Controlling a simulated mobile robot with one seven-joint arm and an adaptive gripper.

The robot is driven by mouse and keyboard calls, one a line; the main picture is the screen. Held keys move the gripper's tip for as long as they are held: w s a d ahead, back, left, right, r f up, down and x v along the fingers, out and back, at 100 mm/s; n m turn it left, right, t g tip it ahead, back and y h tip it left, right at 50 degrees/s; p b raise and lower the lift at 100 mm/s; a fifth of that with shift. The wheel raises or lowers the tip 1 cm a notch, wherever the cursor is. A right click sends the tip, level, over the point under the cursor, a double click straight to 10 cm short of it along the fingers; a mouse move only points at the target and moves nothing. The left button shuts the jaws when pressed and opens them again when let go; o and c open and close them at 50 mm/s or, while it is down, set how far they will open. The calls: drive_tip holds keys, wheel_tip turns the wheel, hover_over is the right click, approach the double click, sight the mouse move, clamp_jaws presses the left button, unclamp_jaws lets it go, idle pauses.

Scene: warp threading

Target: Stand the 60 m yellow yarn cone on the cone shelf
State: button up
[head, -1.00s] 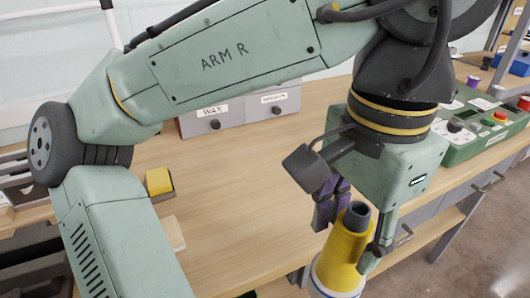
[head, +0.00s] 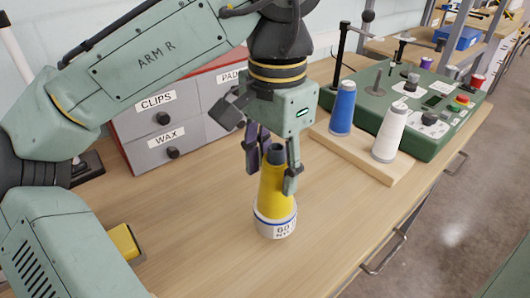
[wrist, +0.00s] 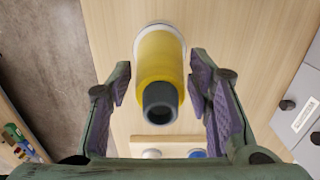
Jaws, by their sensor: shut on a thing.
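The yellow yarn cone (head: 272,195) has a dark grey tip and a white base with a label that reads "60" and part of more text. It is upright in the head view, over the wooden bench; whether its base touches the bench I cannot tell. My gripper (head: 272,174) is shut on its upper part from above, with a finger on each side. In the wrist view the cone (wrist: 160,58) stands between both fingers. A raised wooden board (head: 400,180), apparently the cone shelf, holds a blue cone (head: 342,110) and a white cone (head: 389,136), with bare wood around them.
A green control box (head: 440,125) with buttons and posts stands behind the board. Grey drawers (head: 160,115) labelled "CLIPS" and "WAX" stand at the back left. A yellow block (head: 123,240) lies at the lower left. Bench top (head: 340,215) is clear right of the cone.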

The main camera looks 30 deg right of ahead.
drive_tip(key=w+d+f+p, duration=0.2)
drive_tip(key=w+d+f, duration=0.1)
drive_tip(key=w, duration=0.3)
drive_tip(key=shift+w+f, duration=0.4)
drive_tip(key=shift+f, duration=0.2)
drive_tip(key=shift+f, duration=0.2)
drive_tip(key=o, duration=1)
drive_tip(key=shift+c, duration=0.2)
